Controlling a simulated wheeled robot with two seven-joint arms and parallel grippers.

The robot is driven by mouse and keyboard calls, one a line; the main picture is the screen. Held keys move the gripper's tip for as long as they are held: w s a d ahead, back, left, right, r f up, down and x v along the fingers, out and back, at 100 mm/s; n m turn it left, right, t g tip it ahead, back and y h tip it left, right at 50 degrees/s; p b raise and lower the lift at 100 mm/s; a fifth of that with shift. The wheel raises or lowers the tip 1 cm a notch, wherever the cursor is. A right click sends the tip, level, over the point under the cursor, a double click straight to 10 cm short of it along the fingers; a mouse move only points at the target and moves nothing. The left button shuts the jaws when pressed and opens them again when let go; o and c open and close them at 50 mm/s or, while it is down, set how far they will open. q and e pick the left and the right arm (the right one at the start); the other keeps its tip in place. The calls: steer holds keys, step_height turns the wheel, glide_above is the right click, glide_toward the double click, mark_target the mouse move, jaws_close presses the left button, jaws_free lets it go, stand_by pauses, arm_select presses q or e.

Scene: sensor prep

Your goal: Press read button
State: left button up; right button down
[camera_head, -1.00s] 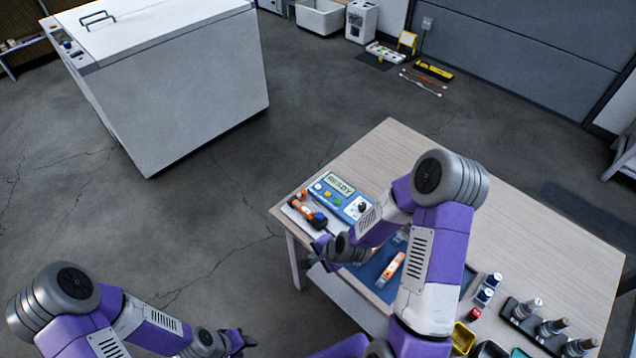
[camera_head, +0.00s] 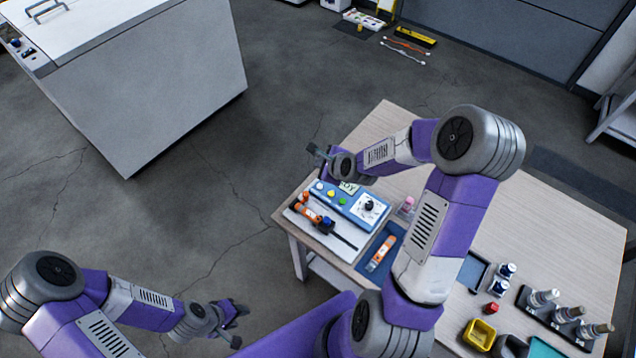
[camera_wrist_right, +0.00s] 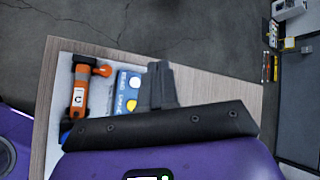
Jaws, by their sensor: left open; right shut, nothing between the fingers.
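The blue meter (camera_head: 355,213) lies near the table's left edge, with coloured buttons (camera_head: 330,194) and a dark knob (camera_head: 368,206). Its display is mostly hidden behind my right wrist; I cannot tell which button is read. My right gripper (camera_head: 316,151) is shut and empty, above the meter's far left end in the head view. In the right wrist view its shut fingers (camera_wrist_right: 161,84) cover part of the meter (camera_wrist_right: 126,94), whose white, blue and yellow buttons show beside them. Contact cannot be judged. My left gripper (camera_head: 239,325) is open and empty, left of the table.
An orange-and-black probe (camera_head: 308,212) lies on a white tray beside the meter. An orange handheld device (camera_head: 381,253) lies on a blue mat. Small bottles (camera_head: 505,272), a yellow bin (camera_head: 480,334) and a rack are at the right. The far tabletop (camera_head: 385,117) is clear.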

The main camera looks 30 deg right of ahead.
steer(key=b, duration=0.6)
glide_above(321, 188)
step_height(321, 188, down, 8)
steer(key=shift+r, duration=0.15)
steer(key=shift+f+b, duration=0.45)
steer(key=shift+f, duration=0.15)
steer(key=shift+f, duration=0.1)
stand_by(1.1)
steer(key=shift+f+b, duration=0.3)
steer(key=shift+b, duration=0.15)
steer(key=shift+f+b, duration=0.4)
stand_by(0.4)
stand_by(0.4)
steer(key=shift+r+p, duration=0.6)
steer(key=shift+r, duration=0.25)
